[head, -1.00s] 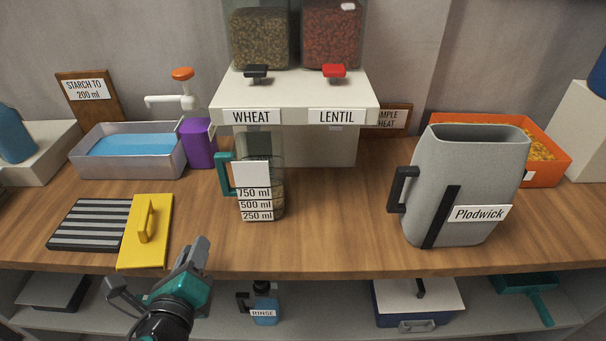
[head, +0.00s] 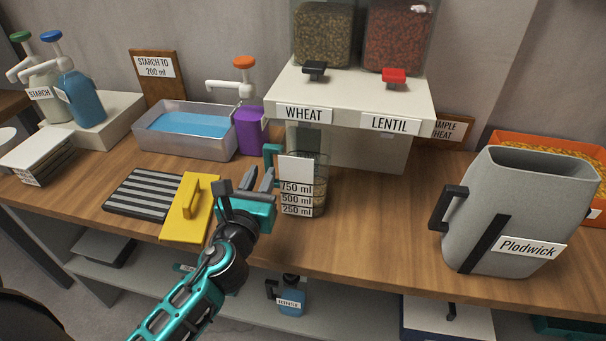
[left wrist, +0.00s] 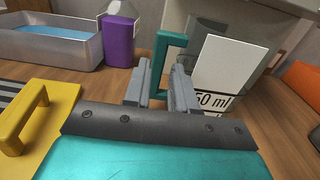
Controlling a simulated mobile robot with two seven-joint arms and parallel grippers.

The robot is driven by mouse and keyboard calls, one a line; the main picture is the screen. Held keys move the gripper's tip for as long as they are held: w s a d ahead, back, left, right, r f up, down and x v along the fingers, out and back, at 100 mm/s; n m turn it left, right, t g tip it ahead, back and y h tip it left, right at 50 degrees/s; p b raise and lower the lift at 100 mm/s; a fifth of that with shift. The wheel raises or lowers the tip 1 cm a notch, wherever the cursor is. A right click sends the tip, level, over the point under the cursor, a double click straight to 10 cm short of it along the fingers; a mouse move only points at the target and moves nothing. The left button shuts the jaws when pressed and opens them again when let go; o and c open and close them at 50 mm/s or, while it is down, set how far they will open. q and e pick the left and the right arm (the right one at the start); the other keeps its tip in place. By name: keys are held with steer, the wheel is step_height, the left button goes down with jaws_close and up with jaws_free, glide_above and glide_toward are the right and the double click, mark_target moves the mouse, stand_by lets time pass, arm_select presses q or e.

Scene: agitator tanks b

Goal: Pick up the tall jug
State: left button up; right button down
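A tall clear jug (head: 318,195) with a teal handle (head: 272,158) and a white label reading 750, 500 and 250 ml stands upright on the wooden counter, below the dispensers. My left gripper (head: 258,178) is open and empty, just left of the jug. In the left wrist view, the two fingers (left wrist: 160,88) point toward the teal handle (left wrist: 163,62), which shows between and beyond them. I cannot tell whether they touch it. The jug's label (left wrist: 225,70) is right of the fingers. My right gripper is not in view.
A yellow handled block (head: 190,208) lies left of my gripper, beside a striped grate (head: 146,192). A purple container (head: 250,132) and metal basin (head: 175,108) stand behind. The dispenser stand (head: 345,95) overhangs the jug's back. A grey Plodwick jug (head: 490,220) stands right; the counter between is clear.

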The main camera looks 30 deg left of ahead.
mark_target(267, 161)
arm_select(q)
steer(key=x, duration=0.5)
jaws_close()
stand_by(0.3)
